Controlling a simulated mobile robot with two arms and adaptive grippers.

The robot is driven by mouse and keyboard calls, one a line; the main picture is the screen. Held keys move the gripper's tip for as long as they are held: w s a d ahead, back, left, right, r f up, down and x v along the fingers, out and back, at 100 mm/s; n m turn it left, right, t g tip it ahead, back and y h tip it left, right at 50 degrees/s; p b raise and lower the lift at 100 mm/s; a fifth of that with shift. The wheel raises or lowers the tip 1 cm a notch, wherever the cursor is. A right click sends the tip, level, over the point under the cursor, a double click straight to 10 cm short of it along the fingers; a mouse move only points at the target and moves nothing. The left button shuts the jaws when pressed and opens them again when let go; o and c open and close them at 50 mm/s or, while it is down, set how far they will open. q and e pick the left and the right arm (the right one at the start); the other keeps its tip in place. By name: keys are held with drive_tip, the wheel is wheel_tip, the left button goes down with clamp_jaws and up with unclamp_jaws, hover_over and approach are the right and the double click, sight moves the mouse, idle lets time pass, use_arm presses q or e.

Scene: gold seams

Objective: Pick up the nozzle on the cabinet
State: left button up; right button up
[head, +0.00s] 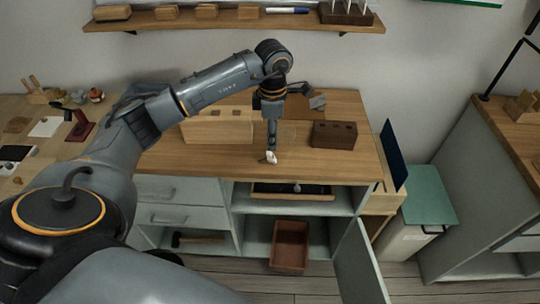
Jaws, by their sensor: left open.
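A small pale piece, which looks like the nozzle (271,157), is near the front edge of the wooden cabinet top (335,168). My left gripper (271,148) points down right above it in the head view. The gripper is open, but its fingers are seen edge-on and partly overlap the piece. I cannot tell whether they touch it. My right gripper is not in view.
A dark brown block with holes (334,134) stands right of the gripper and a light wooden box (218,128) left of it. Below, a cabinet door (360,265) hangs open beside a brown bin (290,246). A wall shelf (230,22) runs above.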

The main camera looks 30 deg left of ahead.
sight(270, 152)
use_arm(q)
wheel_tip(270, 152, down, 3)
drive_tip(key=shift+r, duration=0.15)
drive_tip(key=f, duration=0.1)
drive_tip(key=f+p, duration=0.2)
drive_tip(key=f, duration=0.1)
drive_tip(key=shift+s+a+f, duration=0.1)
drive_tip(key=shift+s+a, duration=0.15)
drive_tip(key=shift+f, duration=0.5)
drive_tip(key=c, duration=0.9)
